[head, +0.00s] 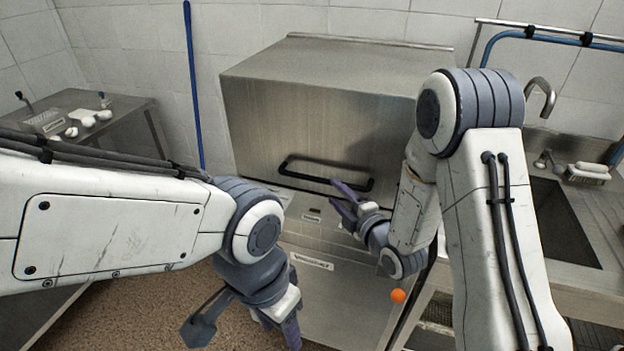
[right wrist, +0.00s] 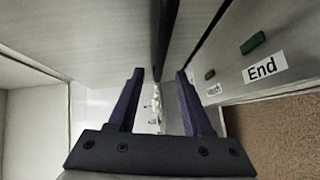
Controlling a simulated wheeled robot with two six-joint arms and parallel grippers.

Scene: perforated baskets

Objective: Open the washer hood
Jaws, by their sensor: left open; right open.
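The washer hood (head: 300,110) is a large stainless steel box, standing shut over its lower body in the head view. A black bar handle (head: 325,181) runs along the lower part of its front. My right gripper (head: 333,193) is open at the right part of the handle, just below it. In the right wrist view the dark handle (right wrist: 163,45) lines up with the gap between the two purple fingers (right wrist: 160,75). I cannot tell whether it lies inside the gap. My left gripper (head: 245,333) is open and empty, low in front of the washer.
A sink (head: 560,220) with a tap stands to the right, and a steel side table (head: 110,125) to the left. A blue pole (head: 193,90) leans at the wall. The panel under the hood has an "End" label (right wrist: 262,68) and a green button (right wrist: 253,43).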

